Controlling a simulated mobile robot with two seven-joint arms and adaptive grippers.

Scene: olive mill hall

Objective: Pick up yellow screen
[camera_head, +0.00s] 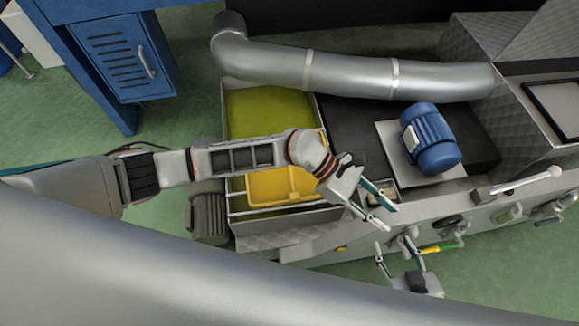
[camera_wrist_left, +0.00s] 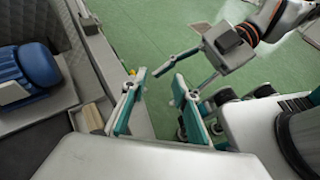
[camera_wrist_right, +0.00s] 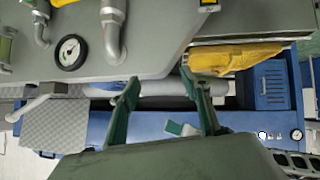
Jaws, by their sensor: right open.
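The yellow screen (camera_head: 272,187) is a shallow yellow tray-like piece in the near part of the metal tank (camera_head: 236,213). My left forearm crosses above it and hides part of it. In the right wrist view, a yellow piece that looks like the screen (camera_wrist_right: 240,57) shows at upper right, partly cut off by metal edges. My left gripper (camera_head: 388,217) is open and empty, right of the screen over the machine's front edge; its fingers also show in the left wrist view (camera_wrist_left: 158,80). My right gripper (camera_head: 393,243) is open and empty, just below the left one; its fingers are apart in the right wrist view (camera_wrist_right: 162,82).
A blue motor (camera_head: 430,138) sits on the machine right of the tank. A thick silver pipe (camera_head: 350,75) runs along the back. Valves and a white lever (camera_head: 525,181) line the front. A blue cabinet (camera_head: 117,57) stands at upper left. Green floor (camera_head: 180,100) is open left of the tank.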

